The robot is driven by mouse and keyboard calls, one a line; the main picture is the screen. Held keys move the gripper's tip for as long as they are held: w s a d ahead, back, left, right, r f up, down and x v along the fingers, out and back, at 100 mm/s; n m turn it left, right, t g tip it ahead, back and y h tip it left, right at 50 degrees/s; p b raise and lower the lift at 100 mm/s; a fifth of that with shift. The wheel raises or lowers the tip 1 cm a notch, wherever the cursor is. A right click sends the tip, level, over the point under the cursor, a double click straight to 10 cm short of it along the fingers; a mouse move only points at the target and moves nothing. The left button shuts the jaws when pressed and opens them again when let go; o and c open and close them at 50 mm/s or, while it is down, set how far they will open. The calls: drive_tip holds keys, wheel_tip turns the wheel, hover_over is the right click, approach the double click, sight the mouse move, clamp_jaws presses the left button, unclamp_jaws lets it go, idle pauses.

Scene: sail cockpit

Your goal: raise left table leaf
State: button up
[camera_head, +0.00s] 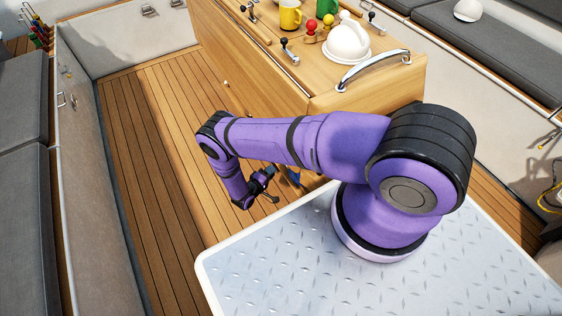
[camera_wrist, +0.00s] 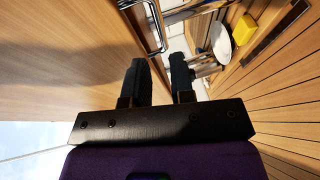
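The wooden cockpit table (camera_head: 330,101) stands upper centre in the head view. Its left leaf (camera_head: 228,72) appears as a wooden panel hanging down along the left side, with a small light knob on it. My gripper (camera_head: 264,184) is low over the floor in front of the table's near end, apart from the leaf. In the wrist view my gripper (camera_wrist: 160,82) shows two black fingers with an empty gap between them. A smooth wooden panel (camera_wrist: 60,60) fills the left of that view; I cannot tell whether it is the leaf.
A metal handrail (camera_head: 373,70) arches at the near end. Grey cushioned benches flank both sides. The slatted floor (camera_head: 155,150) left of the table is clear.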

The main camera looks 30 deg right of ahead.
drive_tip(key=x, duration=0.8)
drive_tip(key=shift+d, duration=0.25)
drive_tip(key=shift+w, duration=0.1)
clamp_jaws()
